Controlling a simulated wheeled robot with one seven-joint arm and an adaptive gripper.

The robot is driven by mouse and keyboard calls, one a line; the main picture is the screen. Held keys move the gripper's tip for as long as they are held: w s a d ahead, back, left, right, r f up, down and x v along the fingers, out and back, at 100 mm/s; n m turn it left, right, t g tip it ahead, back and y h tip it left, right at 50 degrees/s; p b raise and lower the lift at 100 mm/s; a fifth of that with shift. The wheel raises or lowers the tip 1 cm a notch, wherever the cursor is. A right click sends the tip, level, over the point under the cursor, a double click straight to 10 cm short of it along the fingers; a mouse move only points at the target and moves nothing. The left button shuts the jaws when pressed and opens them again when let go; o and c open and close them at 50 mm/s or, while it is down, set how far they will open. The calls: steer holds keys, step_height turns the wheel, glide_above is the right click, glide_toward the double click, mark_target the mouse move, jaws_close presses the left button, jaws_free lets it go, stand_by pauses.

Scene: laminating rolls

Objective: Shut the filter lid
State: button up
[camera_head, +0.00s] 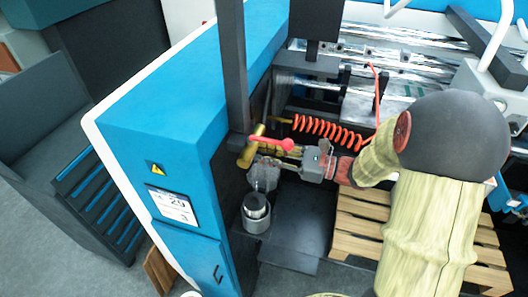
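A small grey cylindrical housing (257,219), which looks like the filter, stands upright on a dark ledge beside the blue machine panel. Its top shows a light round part with a dark rim. A greyish, partly see-through rounded piece (264,179) sits just above it and may be the raised lid; I cannot tell for sure. My gripper (268,162) comes in from the right, with its fingers close to this piece and just below a red-knobbed lever. The fingers are small and partly hidden, so whether they touch or hold it is unclear.
The red-knobbed lever (287,144) and a brass fitting (250,152) are right by my gripper. A coiled red hose (330,130) hangs behind. A dark upright post (232,70) stands left of the fitting. A wooden pallet (355,225) lies below my arm.

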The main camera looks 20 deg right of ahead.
steer(key=shift+w+a, duration=0.1)
steer(key=shift+a, duration=0.05)
steer(key=shift+c, duration=0.8)
steer(key=c, duration=0.4)
jaws_close()
